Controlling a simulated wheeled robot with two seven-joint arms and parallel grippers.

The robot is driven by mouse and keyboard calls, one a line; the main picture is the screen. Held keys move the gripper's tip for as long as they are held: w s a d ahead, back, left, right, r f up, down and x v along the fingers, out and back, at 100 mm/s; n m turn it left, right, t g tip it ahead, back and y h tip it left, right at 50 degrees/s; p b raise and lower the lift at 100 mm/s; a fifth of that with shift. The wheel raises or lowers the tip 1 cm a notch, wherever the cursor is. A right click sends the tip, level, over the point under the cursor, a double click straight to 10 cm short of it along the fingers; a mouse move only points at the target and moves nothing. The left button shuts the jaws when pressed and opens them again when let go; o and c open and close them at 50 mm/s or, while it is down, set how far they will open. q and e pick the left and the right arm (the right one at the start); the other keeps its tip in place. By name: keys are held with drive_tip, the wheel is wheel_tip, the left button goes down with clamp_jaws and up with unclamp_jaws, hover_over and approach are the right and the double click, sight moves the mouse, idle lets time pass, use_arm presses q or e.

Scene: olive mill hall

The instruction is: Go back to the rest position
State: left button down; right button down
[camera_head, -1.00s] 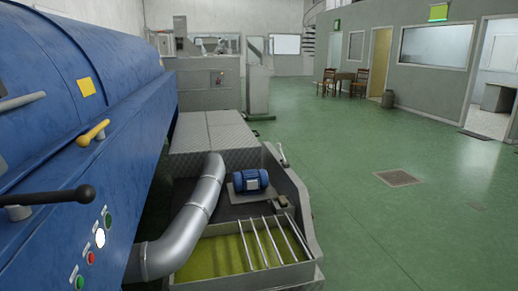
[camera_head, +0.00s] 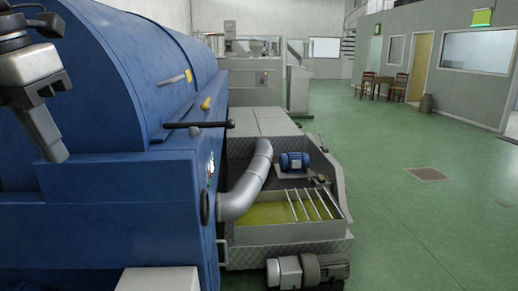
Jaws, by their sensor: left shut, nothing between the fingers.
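My left gripper (camera_head: 52,148) hangs in the upper left of the head view, grey and dark, with its fingers pointing down. It is shut and empty, in front of the big blue machine (camera_head: 110,190) in the picture. I cannot tell how large the gap to the machine is. My right gripper is not in view. A black-knobbed lever (camera_head: 197,125) and a yellow handle (camera_head: 206,103) stick out from the machine's right end.
A silver pipe (camera_head: 248,185) runs down beside a metal basin (camera_head: 285,233) of yellow-green liquid. A blue motor (camera_head: 294,162) sits behind it, and a grey motor (camera_head: 307,270) in front. Open green floor (camera_head: 400,220) lies to the right, with chairs far back.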

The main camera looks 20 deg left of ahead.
use_arm(q)
drive_tip(key=w+d+f+n+t+h, duration=0.45)
drive_tip(key=w+f+n+h, duration=0.2)
drive_tip(key=f, duration=0.35)
drive_tip(key=w+d+f+n+t+h, duration=0.4)
drive_tip(key=w+d+f+n+h, duration=0.25)
drive_tip(key=f, duration=0.45)
wheel_tip(320, 180, down, 15)
drive_tip(key=s+n+t+y, duration=0.1)
drive_tip(key=n+t+y, duration=0.5)
drive_tip(key=n, duration=0.6)
drive_tip(key=s+d+f+n+g+y, duration=0.2)
drive_tip(key=s+d+f+n+g, duration=0.1)
drive_tip(key=s+f, duration=0.3)
drive_tip(key=s+d+f+n+g+y, duration=0.2)
drive_tip(key=s+d+f+n+g, duration=0.2)
drive_tip(key=f, duration=0.5)
drive_tip(key=shift+s+d+f+n, duration=0.15)
drive_tip(key=shift+s+d+n, duration=0.35)
drive_tip(key=shift+s+d, duration=0.35)
drive_tip(key=shift+w+a, duration=0.1)
